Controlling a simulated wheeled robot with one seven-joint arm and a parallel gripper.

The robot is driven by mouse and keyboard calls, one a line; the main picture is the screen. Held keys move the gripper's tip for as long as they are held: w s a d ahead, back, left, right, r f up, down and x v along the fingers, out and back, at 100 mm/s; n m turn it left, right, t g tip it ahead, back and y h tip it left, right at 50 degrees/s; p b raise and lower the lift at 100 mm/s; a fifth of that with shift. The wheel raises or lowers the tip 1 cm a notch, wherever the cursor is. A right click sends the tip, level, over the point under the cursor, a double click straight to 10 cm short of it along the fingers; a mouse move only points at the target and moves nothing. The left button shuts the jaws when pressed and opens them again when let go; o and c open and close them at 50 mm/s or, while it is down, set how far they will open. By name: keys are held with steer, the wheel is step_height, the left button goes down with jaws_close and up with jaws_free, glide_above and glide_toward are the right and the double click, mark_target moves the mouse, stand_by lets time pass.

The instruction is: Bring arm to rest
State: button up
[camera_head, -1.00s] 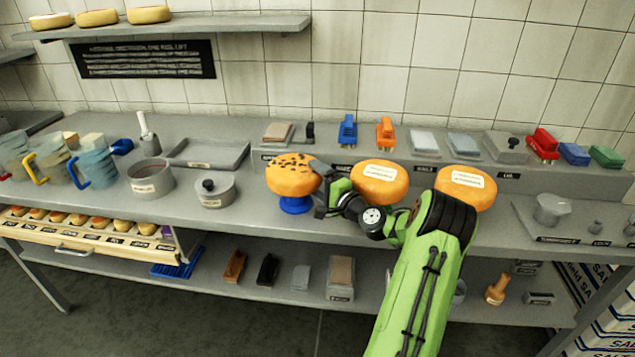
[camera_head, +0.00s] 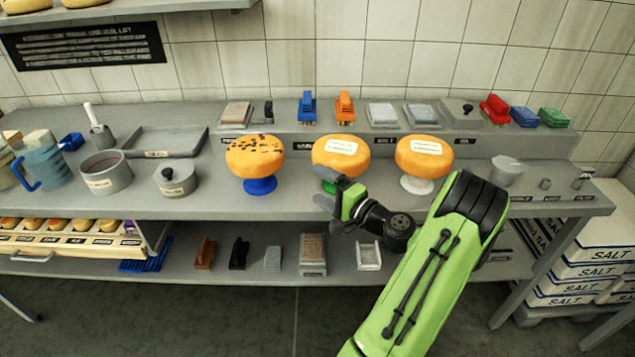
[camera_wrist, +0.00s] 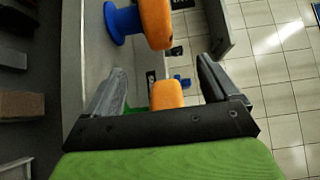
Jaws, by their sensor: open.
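My green arm reaches in from the lower right in the head view. My gripper (camera_head: 325,200) is in front of the middle cheese wheel, at the table's front edge. In the wrist view my gripper (camera_wrist: 160,85) has its two fingers wide apart, with nothing held between them. The middle cheese wheel (camera_head: 341,153) sits on a green stand, partly hidden by my gripper. A dark-spotted cheese wheel (camera_head: 255,156) sits on a blue stand (camera_head: 260,186) to its left. A third cheese wheel (camera_head: 424,151) sits on a white stand to its right.
Brushes and blocks line the raised back ledge (camera_head: 385,133). A round pot (camera_head: 106,173) and a lidded pot (camera_head: 176,180) stand at the left. The lower shelf (camera_head: 215,280) holds several tools. Salt boxes (camera_head: 590,245) are stacked at the right. Floor in front is clear.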

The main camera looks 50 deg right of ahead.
stand_by(0.3)
steer(key=w+a+r+n+g+y+p, duration=0.1)
steer(key=w+a+n+g+y, duration=0.3)
steer(key=a, duration=0.5)
steer(key=w+a+r+n+g+y+p, duration=0.2)
steer(key=w+a+n+g+y, duration=0.15)
steer(key=a+n, duration=0.45)
steer(key=s+a+r+n+g+h+p, duration=0.1)
steer(key=s+a+g, duration=0.1)
steer(key=a, duration=0.4)
steer(key=s+a+r+n+g+h, duration=0.1)
steer(key=a+r+n+g, duration=0.1)
steer(key=a, duration=0.4)
steer(key=s+a+r+n+h+p, duration=0.1)
steer(key=s+a+r+n+h, duration=0.1)
steer(key=s, duration=0.6)
steer(key=s+a+r+n+h+p, duration=0.1)
steer(key=s+a+r, duration=0.3)
steer(key=s, duration=0.5)
steer(key=shift+r+n+g+h+p, duration=0.4)
steer(key=shift+r+n+p, duration=0.2)
steer(key=shift+r, duration=0.25)
